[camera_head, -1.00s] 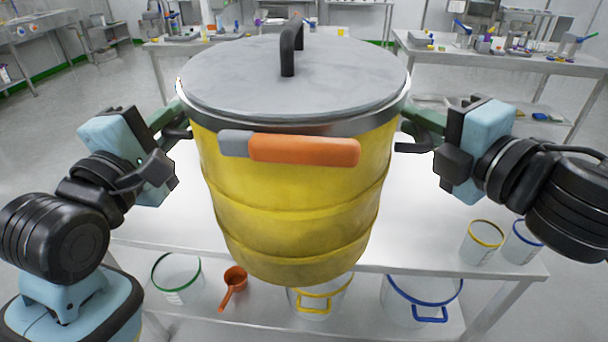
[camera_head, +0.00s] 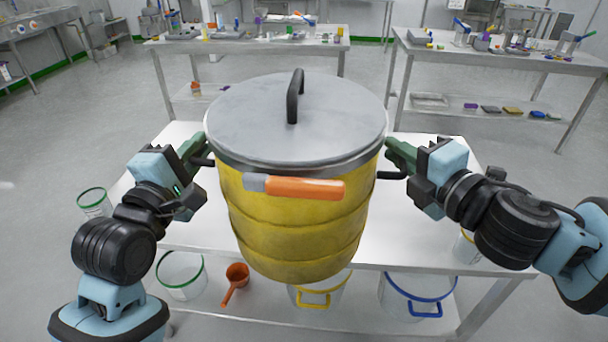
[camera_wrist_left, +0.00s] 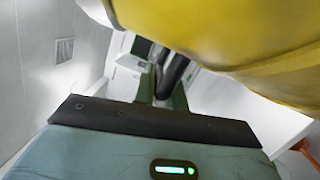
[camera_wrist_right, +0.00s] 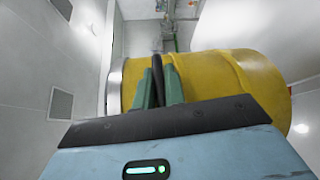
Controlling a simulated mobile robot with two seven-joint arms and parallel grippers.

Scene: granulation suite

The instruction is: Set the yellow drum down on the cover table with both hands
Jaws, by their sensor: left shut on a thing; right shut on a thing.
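The yellow drum (camera_head: 298,222) hangs upright between my two grippers in the head view. It has a grey lid (camera_head: 297,118) with a black handle and an orange-handled clamp (camera_head: 303,188) on its front. My left gripper (camera_head: 202,158) is shut on the drum's left side handle. My right gripper (camera_head: 391,172) is shut on its right side handle. The drum also fills the upper part of the left wrist view (camera_wrist_left: 230,35) and shows in the right wrist view (camera_wrist_right: 225,80). The white cover table (camera_head: 190,225) lies beneath and behind it. I cannot tell the gap under the drum.
Buckets with green (camera_head: 181,275), yellow (camera_head: 320,295) and blue rims (camera_head: 418,297) and an orange scoop (camera_head: 236,275) are on the lower shelf. Benches with small equipment stand behind. The tabletop is bare on both sides of the drum.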

